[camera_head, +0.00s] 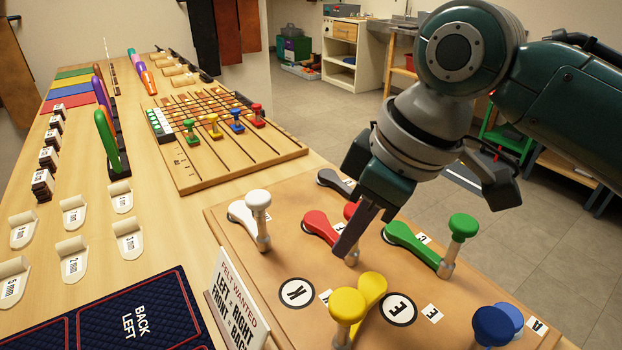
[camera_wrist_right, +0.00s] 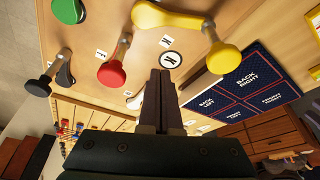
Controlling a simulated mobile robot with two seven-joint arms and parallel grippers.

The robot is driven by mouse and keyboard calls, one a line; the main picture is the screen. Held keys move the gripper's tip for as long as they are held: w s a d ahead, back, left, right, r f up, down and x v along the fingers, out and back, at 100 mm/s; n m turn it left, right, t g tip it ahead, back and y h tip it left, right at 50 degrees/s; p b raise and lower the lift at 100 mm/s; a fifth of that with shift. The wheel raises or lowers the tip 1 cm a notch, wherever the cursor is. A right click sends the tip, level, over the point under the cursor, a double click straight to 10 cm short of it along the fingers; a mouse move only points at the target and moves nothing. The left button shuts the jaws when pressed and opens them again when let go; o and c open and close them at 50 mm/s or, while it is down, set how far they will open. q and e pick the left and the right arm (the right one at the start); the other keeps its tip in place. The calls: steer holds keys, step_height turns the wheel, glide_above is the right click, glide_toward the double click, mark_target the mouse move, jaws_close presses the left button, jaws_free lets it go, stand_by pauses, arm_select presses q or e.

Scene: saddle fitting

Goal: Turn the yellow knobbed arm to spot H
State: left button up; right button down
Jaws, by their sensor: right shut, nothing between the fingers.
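The yellow knobbed arm (camera_head: 347,306) is near the front of the tan board, its knob standing on a short post toward the lower left. In the right wrist view the yellow arm (camera_wrist_right: 175,18) runs right to its knob (camera_wrist_right: 223,59). My right gripper (camera_head: 352,236) is shut and empty, pointing down above the board, in front of the red knobbed arm (camera_head: 320,227) and behind the yellow one, apart from the yellow knob. Its shut fingers (camera_wrist_right: 159,85) show in the right wrist view.
A sign (camera_head: 238,305) stands at the board's left edge, beside a dark blue quilted mat (camera_head: 125,322).

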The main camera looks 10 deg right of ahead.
mark_target(316, 285)
arm_select(q)
step_height(316, 285, down, 3)
steer(key=shift+r+b, duration=0.2)
steer(key=shift+b, duration=1)
arm_select(e)
steer(key=x, duration=0.8)
steer(key=shift+a+f, duration=0.1)
steer(key=shift+f, duration=0.15)
steer(key=shift+s+d+r+p, duration=0.25)
steer(key=shift+s+d+p, duration=0.8)
steer(key=shift+d, duration=0.15)
arm_select(q)
step_height(316, 285, up, 2)
steer(key=shift+d+r, duration=0.1)
arm_select(e)
steer(key=shift+s+d+f, duration=0.1)
steer(key=shift+s+d, duration=0.15)
steer(key=shift+d, duration=0.1)
arm_select(q)
steer(key=shift+r, duration=0.1)
